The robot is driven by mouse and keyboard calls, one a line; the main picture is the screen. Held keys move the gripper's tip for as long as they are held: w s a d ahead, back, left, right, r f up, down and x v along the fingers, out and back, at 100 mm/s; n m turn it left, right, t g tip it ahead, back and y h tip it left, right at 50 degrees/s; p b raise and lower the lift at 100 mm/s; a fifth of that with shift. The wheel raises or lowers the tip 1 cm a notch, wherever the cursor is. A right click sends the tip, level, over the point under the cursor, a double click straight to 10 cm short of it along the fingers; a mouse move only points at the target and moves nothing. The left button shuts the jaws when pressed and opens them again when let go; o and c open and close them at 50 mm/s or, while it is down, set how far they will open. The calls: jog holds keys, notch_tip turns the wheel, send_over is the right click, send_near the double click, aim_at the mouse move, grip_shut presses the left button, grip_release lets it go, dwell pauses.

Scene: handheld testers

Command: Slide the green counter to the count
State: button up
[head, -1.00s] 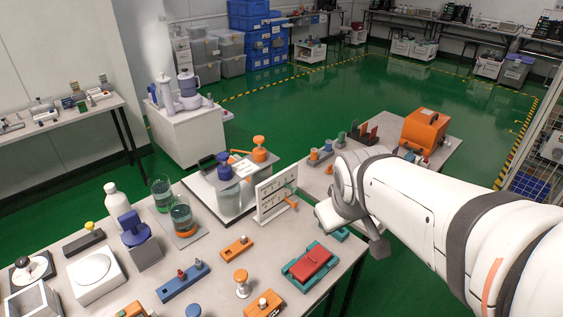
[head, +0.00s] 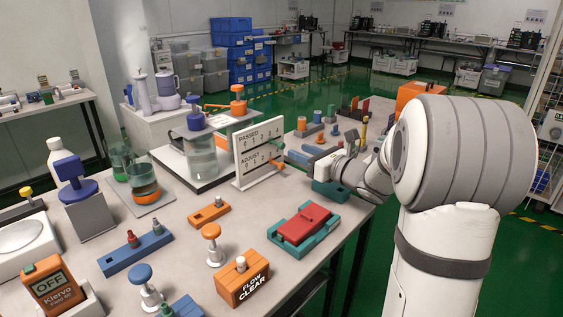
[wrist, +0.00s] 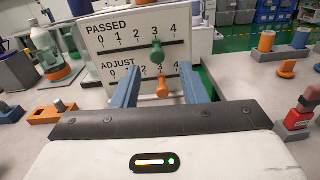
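A white upright board (head: 246,178) carries two slotted scales, PASSED above and ADJUST below, each marked 0 to 4. The green counter (wrist: 157,52) is a knob on the PASSED slot, near the 3 mark. An orange counter (wrist: 163,87) is on the ADJUST slot below it, also near 3. My gripper (wrist: 160,69) faces the board, its two blue-grey fingers apart, one left and one right of the counters in the wrist view. Nothing is visibly held. In the head view the green counter (head: 276,143) shows at the board's right side; contact with the fingers cannot be told.
A red block in a teal tray (head: 281,243) and an orange FLOW CLEAR box (head: 242,279) stand in front of the board. A glass jar (head: 201,158) with a blue cap stands behind it. An orange knobbed post (head: 211,238) stands nearer.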

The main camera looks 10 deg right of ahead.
aim_at(283, 146)
jog(key=shift+n, duration=0.4)
jog(key=x, duration=0.7)
jog(key=shift+w+a+f+b, duration=0.1)
jog(key=shift+w+a+b, duration=0.1)
jog(key=shift+a+b, duration=0.15)
jog(key=shift+c, duration=0.6)
grip_shut()
